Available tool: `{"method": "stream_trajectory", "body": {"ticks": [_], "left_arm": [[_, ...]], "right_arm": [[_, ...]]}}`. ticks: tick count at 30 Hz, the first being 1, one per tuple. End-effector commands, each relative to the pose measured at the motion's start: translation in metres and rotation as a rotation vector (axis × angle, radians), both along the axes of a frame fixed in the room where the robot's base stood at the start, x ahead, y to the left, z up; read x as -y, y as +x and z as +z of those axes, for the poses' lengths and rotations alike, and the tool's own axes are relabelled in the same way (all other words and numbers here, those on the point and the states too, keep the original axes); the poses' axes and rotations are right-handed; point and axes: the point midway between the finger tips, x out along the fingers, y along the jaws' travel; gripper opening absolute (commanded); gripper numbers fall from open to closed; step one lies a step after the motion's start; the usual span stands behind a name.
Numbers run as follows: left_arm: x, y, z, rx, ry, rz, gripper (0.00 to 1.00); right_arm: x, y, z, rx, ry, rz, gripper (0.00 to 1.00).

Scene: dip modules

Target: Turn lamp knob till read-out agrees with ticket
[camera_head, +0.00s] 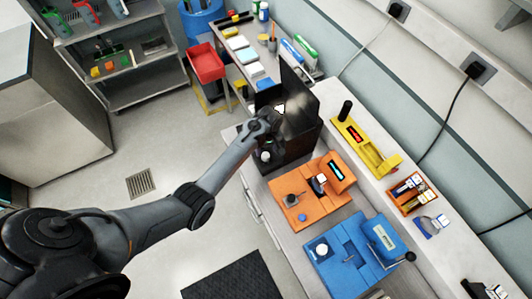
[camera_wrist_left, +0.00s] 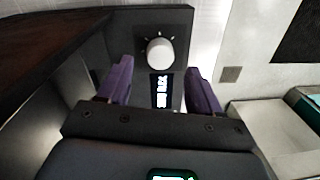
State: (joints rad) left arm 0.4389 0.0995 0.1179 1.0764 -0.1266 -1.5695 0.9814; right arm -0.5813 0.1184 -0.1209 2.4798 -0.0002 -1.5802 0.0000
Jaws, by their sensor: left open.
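The lamp knob (camera_wrist_left: 160,52) is a round white knob on a dark panel with tick marks around it in the left wrist view. It also shows in the head view as a pale knob (camera_head: 265,156) at the front of the black box (camera_head: 300,145). A lit read-out (camera_wrist_left: 161,90) sits below the knob; its digits are too blurred to read. My left gripper (camera_wrist_left: 158,70) is open, its purple fingers apart and empty, pointing toward the panel on either side of the read-out. In the head view my left gripper (camera_head: 270,138) is over the box. I cannot make out a ticket for certain.
An orange module (camera_head: 300,215) and a blue module (camera_head: 340,265) stand to the right on the bench. A yellow device (camera_head: 375,155) lies behind them. The box's upright black panels (camera_head: 300,88) rise close behind my left gripper. Open floor (camera_head: 150,155) lies left of the bench.

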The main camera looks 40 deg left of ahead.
Motion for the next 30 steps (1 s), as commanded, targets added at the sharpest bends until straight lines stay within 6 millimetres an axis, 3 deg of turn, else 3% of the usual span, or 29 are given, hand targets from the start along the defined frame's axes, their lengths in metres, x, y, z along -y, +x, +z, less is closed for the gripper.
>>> {"method": "stream_trajectory", "body": {"ticks": [9, 21, 30], "left_arm": [[-0.001, -0.002, -0.034, 0.0, 0.0, -0.001, 0.64], [-0.001, -0.002, -0.039, 0.001, -0.001, 0.0, 0.64], [-0.001, -0.002, -0.039, 0.0, 0.0, 0.0, 0.18]], "right_arm": [[0.0, 0.0, -0.002, 0.001, 0.0, -0.001, 0.43], [0.001, 0.0, -0.003, 0.001, 0.0, -0.001, 0.43], [0.001, 0.0, -0.002, 0.002, -0.003, 0.0, 0.43]]}}
